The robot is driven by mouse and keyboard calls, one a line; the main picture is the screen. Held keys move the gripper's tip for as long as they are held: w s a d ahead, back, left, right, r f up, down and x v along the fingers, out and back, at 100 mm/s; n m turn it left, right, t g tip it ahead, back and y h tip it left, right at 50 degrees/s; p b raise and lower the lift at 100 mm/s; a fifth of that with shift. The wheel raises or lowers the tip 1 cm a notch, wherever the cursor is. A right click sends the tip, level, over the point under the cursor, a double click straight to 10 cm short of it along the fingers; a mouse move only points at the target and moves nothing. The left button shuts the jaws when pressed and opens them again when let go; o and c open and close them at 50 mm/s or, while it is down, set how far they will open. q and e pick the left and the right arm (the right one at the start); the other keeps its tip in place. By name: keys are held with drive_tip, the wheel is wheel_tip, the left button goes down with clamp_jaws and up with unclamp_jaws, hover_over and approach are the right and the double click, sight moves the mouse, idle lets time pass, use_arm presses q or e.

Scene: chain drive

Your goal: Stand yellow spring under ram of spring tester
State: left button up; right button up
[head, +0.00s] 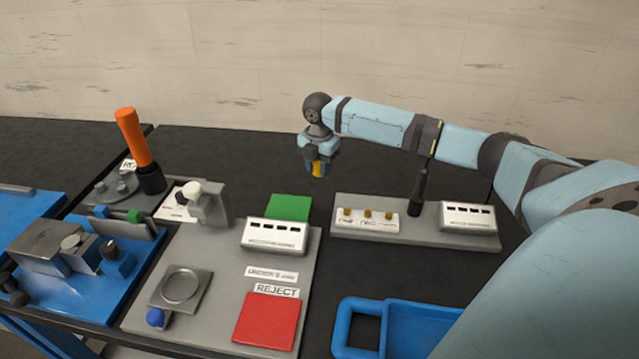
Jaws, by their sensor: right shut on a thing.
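My right gripper (319,172) is shut on the yellow spring (317,169), holding it above the dark bench top behind the grey test boards. The gripper fingers hide part of the spring. A grey board (215,325) carries a display box, green and red pads and a square block with a round recess (180,287). A grey upright with a white knob (207,203) stands at its back left. It looks like the spring tester, but I cannot tell which part is the ram. My left gripper is not in view.
A second grey board (400,235) with a display and brass pieces stands to the right. A blue tray (361,307) is at the front. An orange-handled lever (133,138) rises at left, beside a blue fixture (75,305). Dark bench top is free behind the boards.

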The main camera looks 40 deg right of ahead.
sight(319, 191)
wheel_tip(319, 191, down, 6)
drive_tip(key=shift+r, duration=0.1)
idle(0.4)
drive_tip(key=o, duration=0.9)
